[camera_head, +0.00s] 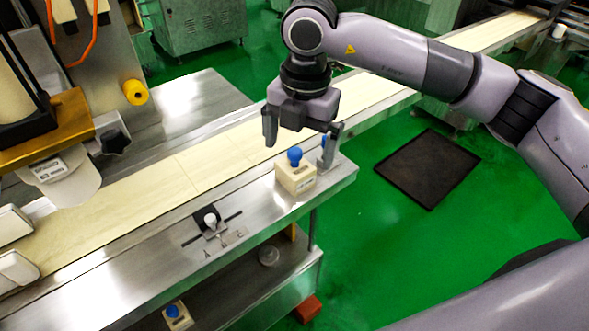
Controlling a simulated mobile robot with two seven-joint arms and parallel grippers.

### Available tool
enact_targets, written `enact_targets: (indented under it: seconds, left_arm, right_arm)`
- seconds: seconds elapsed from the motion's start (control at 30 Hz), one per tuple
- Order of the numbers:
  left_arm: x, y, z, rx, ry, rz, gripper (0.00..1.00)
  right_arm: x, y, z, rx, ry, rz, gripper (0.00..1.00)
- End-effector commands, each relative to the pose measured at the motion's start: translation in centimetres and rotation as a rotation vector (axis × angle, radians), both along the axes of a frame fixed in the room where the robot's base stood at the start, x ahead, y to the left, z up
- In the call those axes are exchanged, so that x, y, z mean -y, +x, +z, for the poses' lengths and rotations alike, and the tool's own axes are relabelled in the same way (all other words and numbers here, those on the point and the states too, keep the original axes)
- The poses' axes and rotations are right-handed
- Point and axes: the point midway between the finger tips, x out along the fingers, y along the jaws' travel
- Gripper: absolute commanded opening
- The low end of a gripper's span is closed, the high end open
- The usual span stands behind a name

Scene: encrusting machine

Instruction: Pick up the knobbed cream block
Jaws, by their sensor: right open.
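The knobbed cream block (296,179) stands upright on the steel ledge beside the conveyor, near its right end. It is a small cream box with a round blue knob (294,154) on top. My right gripper (300,138) points down over the block with its two fingers spread apart and nothing between them. The right finger shows just above and to the right of the knob, the left finger above and to the left. I cannot tell the exact gap to the block. A second cream block with a blue knob (177,317) is on the lower shelf. My left gripper is not in view.
The conveyor belt (150,192) runs diagonally behind the ledge. A black plate with a white knob (209,220) sits on the ledge left of the block. The machine with a yellow knob (135,92) stands at left. A dark mat (428,168) lies on the green floor.

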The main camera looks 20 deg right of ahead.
Motion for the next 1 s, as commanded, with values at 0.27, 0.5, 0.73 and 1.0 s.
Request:
enact_targets:
  seconds: [0.27, 0.5, 0.73, 1.0]
  left_arm:
    - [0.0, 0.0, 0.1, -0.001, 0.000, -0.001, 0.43]
    - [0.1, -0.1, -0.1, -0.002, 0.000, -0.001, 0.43]
    - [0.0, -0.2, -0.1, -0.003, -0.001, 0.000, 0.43]
    - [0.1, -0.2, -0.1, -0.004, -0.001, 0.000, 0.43]
  right_arm:
    - [-0.4, 0.4, -3.9, -0.006, 0.003, 0.003, 1.00]
    - [-0.5, 0.5, -6.0, -0.003, 0.004, 0.004, 1.00]
    - [-0.6, 0.5, -6.0, -0.003, 0.005, 0.005, 0.90]
    - [-0.6, 0.5, -6.0, -0.002, 0.006, 0.005, 0.46]
